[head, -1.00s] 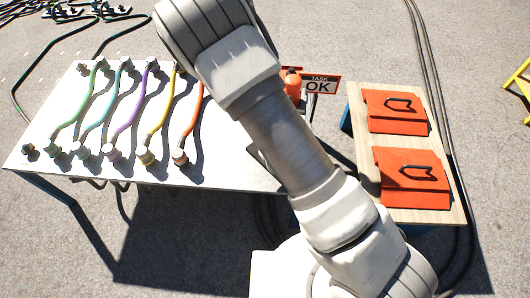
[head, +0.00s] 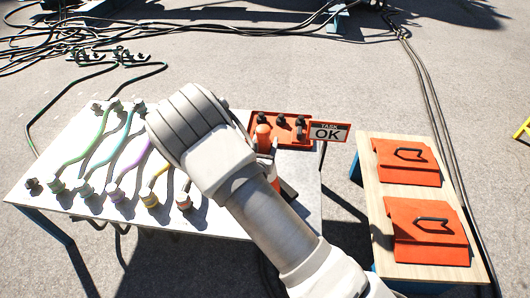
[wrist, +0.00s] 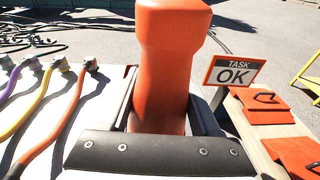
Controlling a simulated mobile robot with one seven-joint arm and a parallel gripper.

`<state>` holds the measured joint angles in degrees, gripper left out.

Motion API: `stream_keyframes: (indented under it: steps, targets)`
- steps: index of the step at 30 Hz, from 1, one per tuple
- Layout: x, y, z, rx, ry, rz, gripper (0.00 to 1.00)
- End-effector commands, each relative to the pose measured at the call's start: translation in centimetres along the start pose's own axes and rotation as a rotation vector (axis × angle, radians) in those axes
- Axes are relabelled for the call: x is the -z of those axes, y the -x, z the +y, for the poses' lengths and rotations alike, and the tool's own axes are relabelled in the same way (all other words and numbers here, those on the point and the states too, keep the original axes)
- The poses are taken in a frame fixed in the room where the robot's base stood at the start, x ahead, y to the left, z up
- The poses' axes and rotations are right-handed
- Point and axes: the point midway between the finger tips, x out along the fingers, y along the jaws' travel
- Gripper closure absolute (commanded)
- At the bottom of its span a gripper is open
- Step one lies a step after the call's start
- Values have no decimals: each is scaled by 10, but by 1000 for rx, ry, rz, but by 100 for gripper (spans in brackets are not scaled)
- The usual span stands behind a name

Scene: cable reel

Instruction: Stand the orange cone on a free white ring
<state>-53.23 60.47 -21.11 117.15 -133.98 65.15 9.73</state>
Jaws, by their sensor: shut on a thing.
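The orange cone (wrist: 170,60) rises large in the middle of the wrist view, its lower part between the fingers of my gripper (wrist: 162,112). My gripper is shut on it. The cone looks upright there; its base is hidden by the gripper body. In the head view the cone's rounded orange top (head: 262,134) shows just right of my arm, over the right part of the white table (head: 225,232). I cannot tell whether its base touches anything. No white ring can be made out in either view.
An orange plate with several black knobs (head: 282,122) lies behind the cone, beside a "TASK OK" sign (head: 329,132). Several coloured cables (head: 125,155) lie on the table's left. A wooden bench (head: 379,240) at right bears two orange panels (head: 428,230).

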Motion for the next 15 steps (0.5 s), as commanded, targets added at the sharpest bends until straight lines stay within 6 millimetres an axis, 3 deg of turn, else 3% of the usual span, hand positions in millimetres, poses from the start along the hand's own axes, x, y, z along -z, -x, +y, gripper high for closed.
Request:
stream_keyframes:
  steps: [7, 14, 15]
  targets:
    - [34, -5, 0, -1, 2, -2, 100]
    - [36, -6, -1, 0, 0, -2, 100]
    - [38, -5, -1, 0, 1, 2, 32]
